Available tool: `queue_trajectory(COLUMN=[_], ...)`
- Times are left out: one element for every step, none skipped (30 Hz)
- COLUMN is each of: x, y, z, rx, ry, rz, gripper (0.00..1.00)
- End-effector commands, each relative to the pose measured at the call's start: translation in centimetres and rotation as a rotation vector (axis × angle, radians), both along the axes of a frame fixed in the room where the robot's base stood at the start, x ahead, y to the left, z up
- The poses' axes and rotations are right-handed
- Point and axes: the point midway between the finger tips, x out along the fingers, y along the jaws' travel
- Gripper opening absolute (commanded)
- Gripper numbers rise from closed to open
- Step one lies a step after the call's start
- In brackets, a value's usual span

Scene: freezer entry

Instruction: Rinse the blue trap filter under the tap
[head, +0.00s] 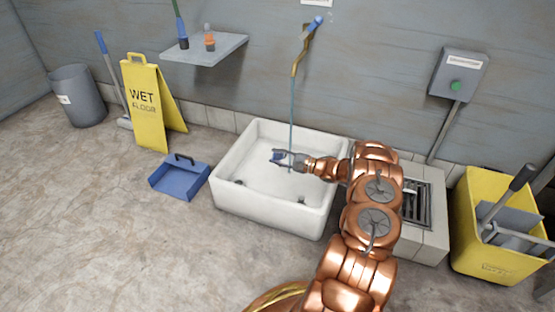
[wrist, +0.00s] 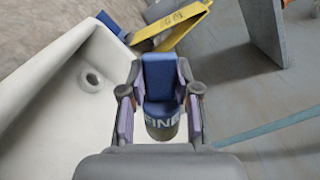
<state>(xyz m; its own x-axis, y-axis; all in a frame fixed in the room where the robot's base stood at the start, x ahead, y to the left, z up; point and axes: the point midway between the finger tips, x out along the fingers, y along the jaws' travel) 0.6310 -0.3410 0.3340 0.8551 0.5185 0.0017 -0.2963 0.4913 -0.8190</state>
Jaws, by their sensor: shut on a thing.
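The blue trap filter (wrist: 160,85) is held between the fingers of my gripper (wrist: 155,100) in the wrist view. Its upper part is a blue block, and below it is a darker round part with partly hidden lettering. In the head view my gripper (head: 283,157) is over the white basin (head: 325,215), with the small blue filter (head: 276,156) at its tip. The brass tap (head: 300,55) with a blue handle is on the wall above. A thin water stream (head: 291,110) falls from it to about my gripper. In the wrist view the stream (wrist: 270,127) passes right of the filter, apart from it.
A blue dustpan (head: 180,178) and a yellow wet-floor sign (head: 147,105) stand left of the basin. A wall shelf (head: 205,50) holds small items. A floor grate (head: 415,203) and a yellow bucket (head: 495,245) are at right.

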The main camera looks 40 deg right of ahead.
Motion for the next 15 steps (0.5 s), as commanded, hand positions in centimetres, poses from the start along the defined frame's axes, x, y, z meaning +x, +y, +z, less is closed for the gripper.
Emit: queue_trajectory(x=[-0.1,-0.2,-0.3,-0.4,-0.4,-0.6,-0.7,-0.8,-1.1,-1.2,-1.4,-1.5,-1.6,-1.7,-1.9], y=[0.1,0.2,0.4,0.6,0.7,0.9,1.1,1.3,1.6,1.9,2.1,2.4,2.6,2.8,3.1], z=[0.1,0.2,0.3,0.5,0.6,0.8,0.9,1.1,1.2,1.3,1.5,1.6,1.7,1.9,2.0], rx=[0.0,0.001,0.0,0.0,0.0,0.0,0.0,0.0,0.001,0.001,0.0,0.0,-0.002,-0.002,-0.002], ry=[0.0,0.0,0.0,0.0,0.0,0.0,0.0,0.0,0.001,0.003,0.002,0.002,0.001,0.0,0.001], rz=[0.002,0.002,0.002,0.002,0.001,0.001,0.0,0.0,-0.001,-0.001,-0.001,0.0,0.0,0.0,0.0], gripper=[0.0,0.0,0.0,0.0,0.0,0.0,0.0,0.0,0.0,0.0,0.0,0.0,0.0,0.0,0.0])
